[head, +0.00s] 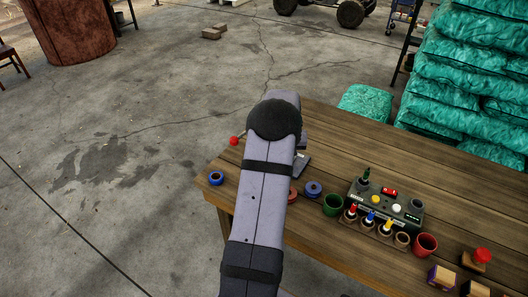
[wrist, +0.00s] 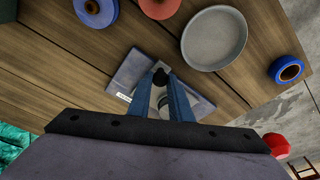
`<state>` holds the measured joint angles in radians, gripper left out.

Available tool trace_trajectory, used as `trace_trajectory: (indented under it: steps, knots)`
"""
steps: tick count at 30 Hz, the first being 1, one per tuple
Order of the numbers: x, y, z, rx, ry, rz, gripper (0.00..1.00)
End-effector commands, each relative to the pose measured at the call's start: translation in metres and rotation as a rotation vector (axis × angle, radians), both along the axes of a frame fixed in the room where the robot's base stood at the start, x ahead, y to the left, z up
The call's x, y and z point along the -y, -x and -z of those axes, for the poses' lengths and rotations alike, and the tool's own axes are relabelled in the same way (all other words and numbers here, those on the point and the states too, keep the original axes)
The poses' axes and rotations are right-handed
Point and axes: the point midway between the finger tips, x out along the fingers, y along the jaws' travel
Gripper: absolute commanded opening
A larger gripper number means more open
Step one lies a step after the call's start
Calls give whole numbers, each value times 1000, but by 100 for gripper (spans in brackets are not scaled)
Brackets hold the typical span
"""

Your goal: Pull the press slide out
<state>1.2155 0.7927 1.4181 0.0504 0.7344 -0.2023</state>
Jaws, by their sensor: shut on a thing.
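The press shows in the wrist view as a grey base plate (wrist: 128,74) with a small white label, lying on the wooden table. In the head view only a grey part of it (head: 302,163) shows beside my arm. My gripper (wrist: 160,84) is over the plate, its two blue fingers pointing down at it. The fingers are shut on a small dark knob (wrist: 160,76), which seems to be the handle of the press slide. A pale round part shows between the fingers; the rest of the slide is hidden. My arm hides the gripper in the head view.
A grey round dish (wrist: 214,39), a red spool (wrist: 160,6) and blue spools (wrist: 286,69) lie near the press. A green cup (head: 333,205) and a control box (head: 372,195) stand to the right.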

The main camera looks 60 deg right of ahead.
Motion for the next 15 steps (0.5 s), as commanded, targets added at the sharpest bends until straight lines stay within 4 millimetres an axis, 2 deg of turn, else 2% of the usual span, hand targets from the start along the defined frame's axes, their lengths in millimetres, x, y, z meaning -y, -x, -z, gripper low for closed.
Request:
trace_trajectory:
  steps: [15]
  knots:
    - [0,29,0,-1,0,1,6]
